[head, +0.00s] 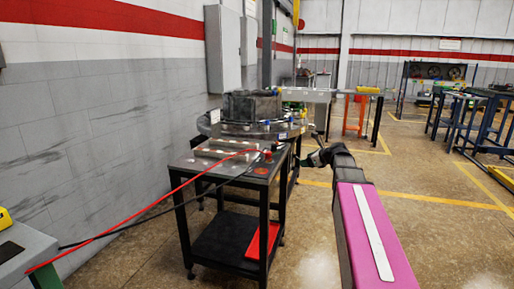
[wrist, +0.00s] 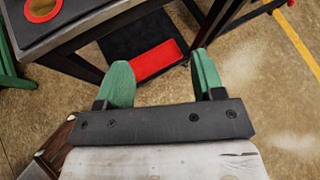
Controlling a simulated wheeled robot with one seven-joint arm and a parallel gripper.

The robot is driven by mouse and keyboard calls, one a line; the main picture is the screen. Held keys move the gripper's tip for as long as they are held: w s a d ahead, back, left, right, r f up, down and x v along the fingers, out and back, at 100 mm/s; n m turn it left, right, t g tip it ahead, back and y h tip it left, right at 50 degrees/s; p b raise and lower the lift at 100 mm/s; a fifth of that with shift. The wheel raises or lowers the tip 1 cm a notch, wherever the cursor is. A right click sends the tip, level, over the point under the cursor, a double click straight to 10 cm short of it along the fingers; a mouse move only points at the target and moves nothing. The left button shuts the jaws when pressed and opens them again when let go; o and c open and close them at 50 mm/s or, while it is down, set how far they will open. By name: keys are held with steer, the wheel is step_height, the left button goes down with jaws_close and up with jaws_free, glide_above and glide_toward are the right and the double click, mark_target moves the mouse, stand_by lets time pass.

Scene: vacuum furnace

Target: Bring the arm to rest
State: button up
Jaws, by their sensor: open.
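My arm (head: 370,230), with a pink and grey link, reaches forward on the right side of the head view. My gripper (head: 312,160) is at its far end, small and dark there, just right of the black cart (head: 263,183). In the wrist view my gripper (wrist: 162,60) shows two green fingers spread wide apart, with nothing between them. The fingers point toward the cart's lower shelf, apart from it as far as I can tell.
A red flat piece (head: 263,240) lies on the cart's lower shelf. A red cable (head: 140,205) runs from the cart to a grey box at left. A round table (head: 230,128) with machinery stands behind.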

steer(key=s+a+f+n+g+h, duration=0.2)
steer(key=s+f+n+g+h, duration=0.2)
steer(key=s+f+n, duration=0.8)
steer(key=s+a+f+n+g+h, duration=0.2)
steer(key=s+f+n+g, duration=0.3)
steer(key=s+f+n, duration=0.7)
steer(key=s+f+h, duration=0.1)
steer(key=s+f, duration=0.2)
steer(key=shift+s+a+f+h, duration=0.3)
steer(key=shift+s+a+h, duration=0.05)
steer(key=shift+a+h, duration=0.05)
steer(key=shift+s+d+f+n, duration=0.1)
steer(key=shift+s+f+n, duration=0.2)
steer(key=shift+n, duration=0.4)
steer(key=shift+c, duration=0.3)
